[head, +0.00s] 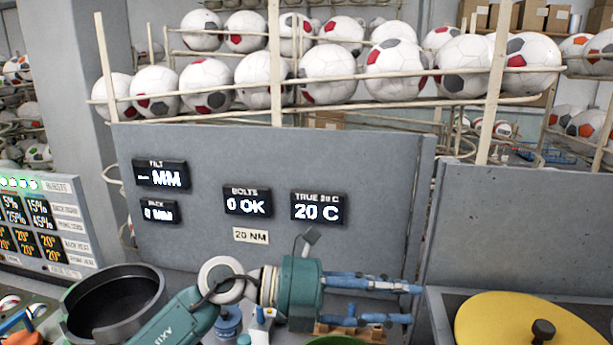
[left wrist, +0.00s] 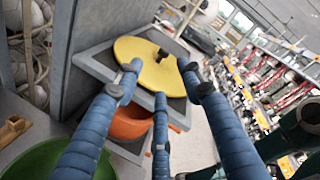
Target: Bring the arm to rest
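My left gripper (head: 414,304) reaches in from the bottom left of the head view and points right. Its blue fingers are spread, with nothing between them. In the left wrist view the same gripper (left wrist: 160,84) shows blue fingers apart and empty, in front of a yellow round lid (left wrist: 135,50) with a dark knob. The lid (head: 500,325) lies to the right of the fingertips in the head view, apart from them. My right gripper cannot be made out in either view.
A grey panel (head: 210,240) with displays stands behind the gripper. A dark round pot (head: 70,305) is at the left. An orange bowl (left wrist: 130,125) and a green bowl (left wrist: 50,160) show in the left wrist view. Racks of soccer balls (head: 330,62) fill the back.

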